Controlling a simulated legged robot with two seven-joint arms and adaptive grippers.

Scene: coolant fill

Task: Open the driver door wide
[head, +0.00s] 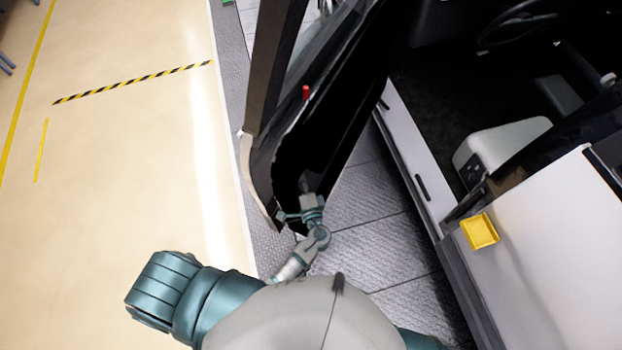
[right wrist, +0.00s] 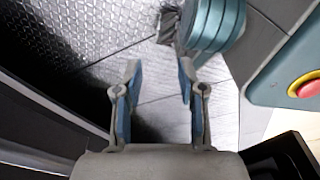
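The driver door (head: 262,100) stands partly open, swung out from the cab, with a gap of floor between its dark inner side and the sill. A small red piece (head: 306,93) is on the door's edge. An arm, apparently my left, reaches up to the door's lower inner side. Its gripper (head: 307,184) is small and dark against the door; I cannot tell whether it touches the door or how its fingers stand. My right gripper (right wrist: 157,92) is open and empty in the right wrist view, over grey floor. I cannot make it out in the head view.
The cab's white sill (head: 415,165) and side panel (head: 560,235) with a yellow tray-like piece (head: 480,231) stand at right. Beige floor (head: 120,170) with a striped line lies clear left of the door. A red button (right wrist: 306,88) shows in the wrist view.

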